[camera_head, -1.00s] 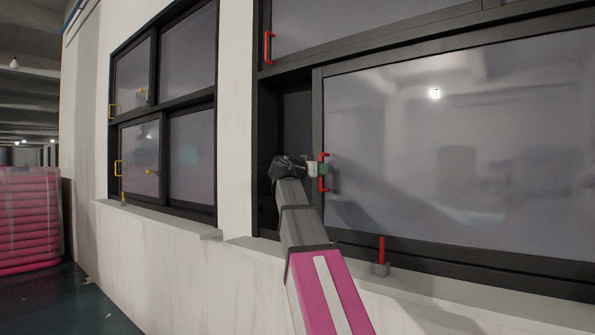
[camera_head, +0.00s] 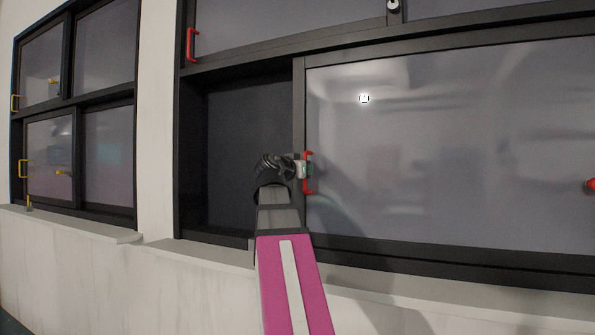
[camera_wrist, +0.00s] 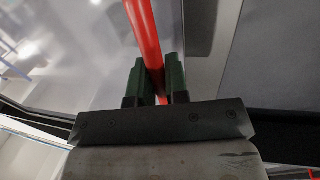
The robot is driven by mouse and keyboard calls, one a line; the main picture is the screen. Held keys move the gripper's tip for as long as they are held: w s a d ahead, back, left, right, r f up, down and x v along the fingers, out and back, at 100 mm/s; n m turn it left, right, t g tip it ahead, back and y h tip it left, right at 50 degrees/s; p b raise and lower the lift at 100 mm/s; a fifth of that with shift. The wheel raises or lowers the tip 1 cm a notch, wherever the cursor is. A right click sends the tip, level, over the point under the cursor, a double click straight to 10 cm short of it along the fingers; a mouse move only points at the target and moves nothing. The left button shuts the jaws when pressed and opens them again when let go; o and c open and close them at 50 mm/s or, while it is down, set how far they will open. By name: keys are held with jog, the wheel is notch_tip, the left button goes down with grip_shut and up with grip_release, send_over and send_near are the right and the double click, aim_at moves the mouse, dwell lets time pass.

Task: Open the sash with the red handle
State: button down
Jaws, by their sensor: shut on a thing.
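The lower sash (camera_head: 440,150) is a large glass pane in a dark frame, and it stands slid to the right. A dark opening (camera_head: 245,150) shows between its left edge and the window frame. A red handle (camera_head: 308,185) stands upright on the sash's left edge; it also shows in the wrist view as a red bar (camera_wrist: 146,45). My gripper (camera_head: 302,169) is shut on this handle. In the wrist view its two green fingers (camera_wrist: 156,82) lie on either side of the bar, and the part between them is partly hidden.
The upper sash has another red handle (camera_head: 192,45) at its left. A second window (camera_head: 75,110) with yellow handles is at the left. A pale sill (camera_head: 200,254) runs below the windows. Something red (camera_head: 590,185) shows at the right edge.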

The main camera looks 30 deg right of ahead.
jog(key=shift+s+d, duration=0.15)
jog(key=shift+s, duration=0.05)
jog(key=c, duration=1.1)
grip_release()
jog(key=shift+c, duration=0.2)
jog(key=v, duration=1)
jog(key=shift+a, duration=0.35)
jog(key=shift+s, duration=0.1)
